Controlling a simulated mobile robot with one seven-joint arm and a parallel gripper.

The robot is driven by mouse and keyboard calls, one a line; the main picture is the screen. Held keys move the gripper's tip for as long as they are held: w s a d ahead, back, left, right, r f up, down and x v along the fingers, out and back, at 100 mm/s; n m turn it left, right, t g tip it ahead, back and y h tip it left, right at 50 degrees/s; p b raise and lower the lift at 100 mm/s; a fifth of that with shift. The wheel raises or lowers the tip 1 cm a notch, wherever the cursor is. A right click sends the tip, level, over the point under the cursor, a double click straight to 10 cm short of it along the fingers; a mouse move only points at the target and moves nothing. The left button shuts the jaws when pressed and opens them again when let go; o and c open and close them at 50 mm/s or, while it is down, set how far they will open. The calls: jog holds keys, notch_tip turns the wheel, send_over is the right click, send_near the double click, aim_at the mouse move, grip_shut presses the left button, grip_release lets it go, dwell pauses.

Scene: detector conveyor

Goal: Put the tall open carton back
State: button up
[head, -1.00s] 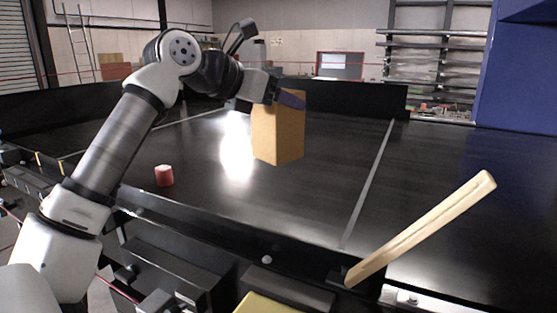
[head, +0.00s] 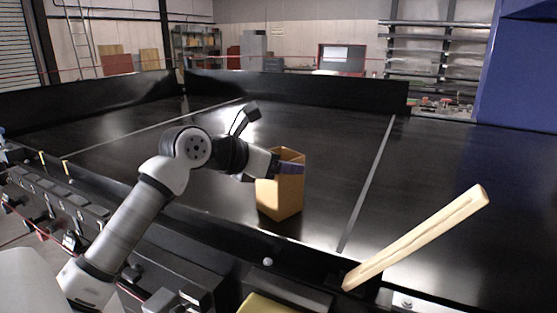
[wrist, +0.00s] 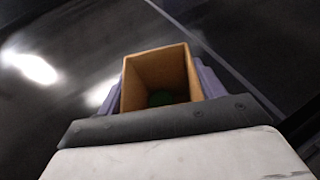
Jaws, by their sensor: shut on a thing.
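The tall open carton (head: 279,197) is brown and upright, with its open top facing up. My gripper (head: 289,168) is shut on it near its upper part. In the head view the carton is low over the black conveyor belt (head: 330,190), near the belt's front edge; I cannot tell whether its base touches. In the wrist view the carton (wrist: 160,75) sits between the two purple fingers, and something dark green (wrist: 162,98) lies at its bottom.
A long pale wooden bar (head: 420,236) slants up at the right front of the belt. A thin light line (head: 368,183) crosses the belt right of the carton. Low black walls (head: 300,92) bound the back. The belt behind the carton is clear.

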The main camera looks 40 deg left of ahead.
jog(key=shift+f, duration=0.2)
jog(key=o, duration=1.2)
jog(key=shift+o, duration=0.2)
jog(key=shift+r, duration=0.1)
jog(key=shift+r, duration=0.1)
jog(key=b+v, duration=0.4)
jog(key=v, duration=0.8)
